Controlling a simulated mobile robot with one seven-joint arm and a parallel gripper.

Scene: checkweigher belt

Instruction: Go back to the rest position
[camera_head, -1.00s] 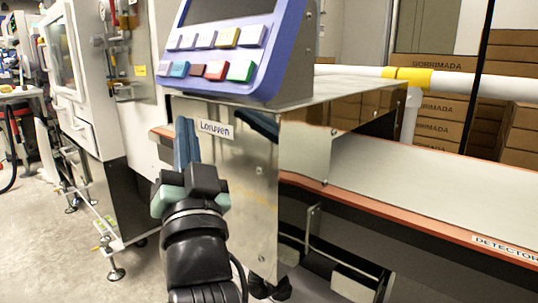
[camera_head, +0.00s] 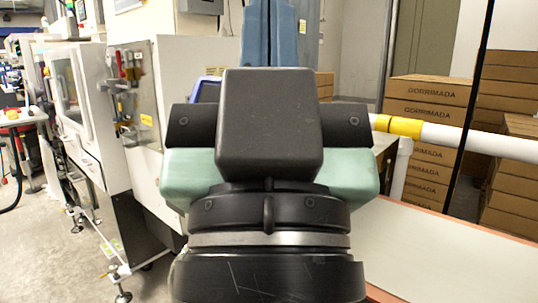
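My gripper (camera_head: 270,30) stands upright in the middle of the head camera view, large and close to the camera. Its two blue fingers point up side by side, with only a thin seam between them. They look shut, and nothing shows between them. The upper ends of the fingers reach the top edge of the picture. The black and green gripper body hides most of the blue control panel (camera_head: 207,89) and the metal housing behind it.
The pale conveyor belt (camera_head: 430,250) runs at the lower right. A white pipe with a yellow band (camera_head: 398,126) crosses above it. Stacked cardboard boxes (camera_head: 428,105) stand behind. A white machine (camera_head: 80,100) is at left, with bare floor (camera_head: 35,235) in front.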

